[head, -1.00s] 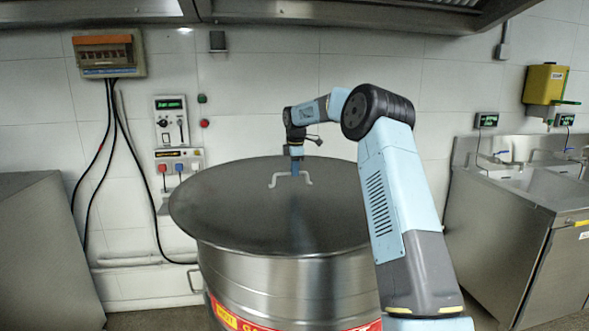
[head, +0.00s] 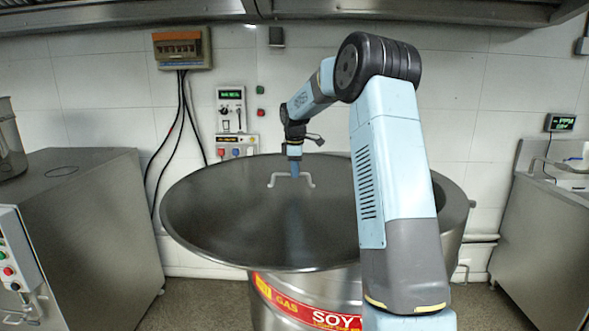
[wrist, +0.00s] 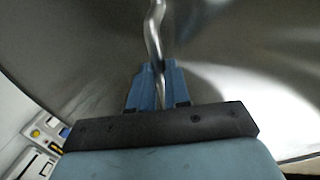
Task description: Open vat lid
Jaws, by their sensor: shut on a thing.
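The vat lid (head: 250,220) is a wide, round, dark metal disc and sits off-centre to the left on the steel vat (head: 453,225), overhanging its left side. The vat's right rim shows beyond my arm, and its front bears a red and yellow label. My gripper (head: 295,172) is shut on the bent metal lid handle (head: 311,182) near the lid's middle. In the wrist view, the blue fingers of my gripper (wrist: 158,85) close around the handle bar (wrist: 153,35), over the lid surface (wrist: 225,60). My arm hides part of the lid and vat.
A steel cabinet (head: 85,220) stands at the left, with a control box (head: 18,262) in front. A steel sink unit (head: 545,235) is at the right. The wall behind carries a fuse box (head: 182,48) and control panels (head: 231,110). Floor shows between cabinet and vat.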

